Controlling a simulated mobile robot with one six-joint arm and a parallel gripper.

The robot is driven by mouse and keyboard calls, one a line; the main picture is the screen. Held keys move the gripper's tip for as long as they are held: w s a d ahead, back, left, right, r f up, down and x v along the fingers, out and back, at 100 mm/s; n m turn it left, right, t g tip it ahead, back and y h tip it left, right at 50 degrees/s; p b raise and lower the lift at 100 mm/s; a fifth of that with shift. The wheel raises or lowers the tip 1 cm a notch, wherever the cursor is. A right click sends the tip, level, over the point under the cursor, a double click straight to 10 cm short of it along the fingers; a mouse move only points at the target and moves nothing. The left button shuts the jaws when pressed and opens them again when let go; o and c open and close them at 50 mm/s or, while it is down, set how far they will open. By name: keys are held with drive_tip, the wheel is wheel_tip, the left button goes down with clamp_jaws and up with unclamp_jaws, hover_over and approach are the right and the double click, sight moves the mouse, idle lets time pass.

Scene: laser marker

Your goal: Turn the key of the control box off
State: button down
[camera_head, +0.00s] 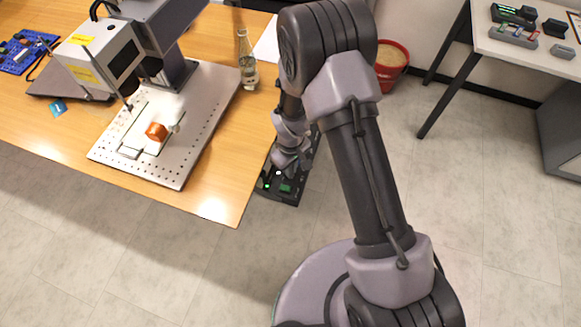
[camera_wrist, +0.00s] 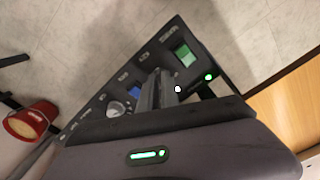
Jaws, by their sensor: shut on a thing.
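The control box (camera_head: 300,180) is a dark box beside the right end of the wooden table, partly covered by my arm. Its panel (camera_wrist: 163,54) fills the middle of the wrist view, with a green switch (camera_wrist: 185,55), a round grey knob (camera_wrist: 115,108), a blue button (camera_wrist: 135,92), a lit green lamp (camera_wrist: 209,77) and a lit white lamp (camera_wrist: 178,89). My gripper (camera_wrist: 158,91) is down at the panel, between the blue button and the white lamp, its fingers shut on the key. The key is hidden between the fingers, so its angle cannot be seen.
The wooden table (camera_head: 215,207) holds the laser marker (camera_head: 105,50), its metal plate (camera_head: 205,100) with an orange piece (camera_head: 156,131), and a glass bottle (camera_head: 247,65). A red bin (camera_head: 397,56) stands behind my arm. A white table (camera_head: 485,45) is at the right. The front floor is clear.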

drive_tip(key=n+p, duration=0.1)
drive_tip(key=n, duration=0.6)
drive_tip(key=shift+r, duration=0.1)
drive_tip(key=n, duration=0.3)
drive_tip(key=shift+n+p, duration=0.75)
drive_tip(key=shift+n, duration=1.45)
drive_tip(key=c, duration=1.6)
unclamp_jaws()
wheel_tip(320, 180, up, 17)
drive_tip(key=p, duration=0.5)
drive_tip(key=shift+r+p, duration=0.15)
drive_tip(key=shift+p, duration=0.25)
